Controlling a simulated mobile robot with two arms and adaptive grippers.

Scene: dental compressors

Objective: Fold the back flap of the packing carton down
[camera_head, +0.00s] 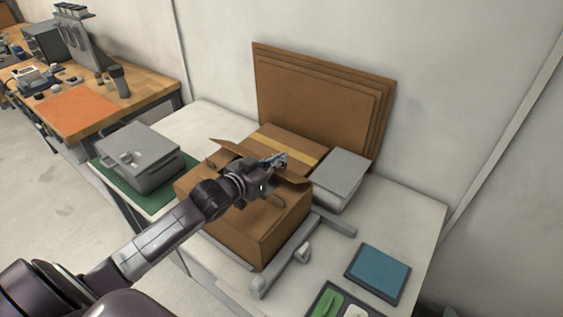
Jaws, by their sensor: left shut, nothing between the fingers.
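The brown packing carton (262,236) stands on the white table, with my left arm reaching across its top. My left gripper (279,160) is shut and empty, over the carton's far side. A brown flap (292,178) shows just right of the gripper along the carton's back edge. Another flap (228,146) sticks up at the back left. The gripper and wrist hide much of the carton's top, and I cannot tell whether the fingers touch the back flap. My right gripper is not in view.
Behind the carton are a taped box (290,146) and flat cardboard sheets (315,90) against the wall. A grey box (342,176) stands at right and a grey case (140,160) at left. A blue pad (378,272) lies front right. Grey rails (290,262) flank the carton.

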